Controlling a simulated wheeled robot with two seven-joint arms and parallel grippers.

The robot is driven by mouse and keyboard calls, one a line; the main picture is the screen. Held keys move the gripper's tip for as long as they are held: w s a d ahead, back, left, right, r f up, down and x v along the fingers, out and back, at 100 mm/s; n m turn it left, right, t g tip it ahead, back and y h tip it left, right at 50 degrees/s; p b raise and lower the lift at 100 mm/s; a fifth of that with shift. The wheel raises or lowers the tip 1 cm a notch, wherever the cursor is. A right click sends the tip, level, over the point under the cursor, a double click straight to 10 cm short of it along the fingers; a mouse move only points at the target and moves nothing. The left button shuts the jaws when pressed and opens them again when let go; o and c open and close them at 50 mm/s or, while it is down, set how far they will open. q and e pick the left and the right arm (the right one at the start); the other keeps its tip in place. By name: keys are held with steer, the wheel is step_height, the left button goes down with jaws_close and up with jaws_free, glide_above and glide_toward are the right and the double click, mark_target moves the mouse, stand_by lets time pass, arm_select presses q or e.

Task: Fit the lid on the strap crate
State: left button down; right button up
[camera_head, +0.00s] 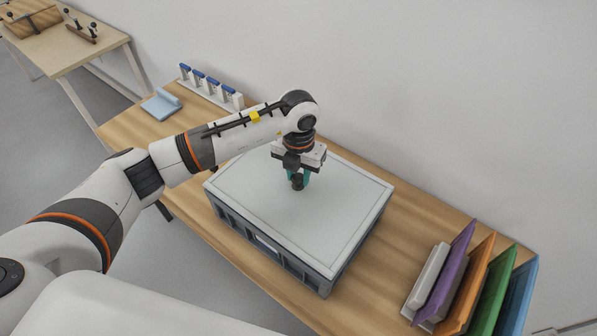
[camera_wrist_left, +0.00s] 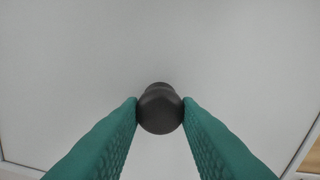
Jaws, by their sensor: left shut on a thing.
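The strap crate (camera_head: 275,254) is a grey box on the wooden table. A pale grey lid (camera_head: 330,205) lies over its top; it looks level, but I cannot tell whether it is fully seated all round. The lid also fills most of the left wrist view (camera_wrist_left: 160,50). A dark round knob (camera_head: 297,183) stands on the lid. My left gripper (camera_head: 299,180) points down over the lid with its teal fingers shut on the knob, which shows between the fingertips in the left wrist view (camera_wrist_left: 160,110). My right gripper is not in view.
A rack with several blue-topped items (camera_head: 211,88) and a light blue object (camera_head: 161,104) stand at the table's far left. Coloured upright panels (camera_head: 470,283) stand at the right end. Bare table (camera_head: 400,238) lies between crate and panels. Another table (camera_head: 70,45) stands at upper left.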

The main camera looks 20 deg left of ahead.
mark_target(298, 176)
arm_select(q)
steer(key=shift+f, duration=0.1)
steer(key=shift+f+b, duration=0.55)
steer(key=shift+b, duration=0.05)
steer(key=shift+f, duration=0.1)
steer(key=c, duration=1)
jaws_free()
step_height(298, 176, up, 12)
steer(key=b, duration=0.3)
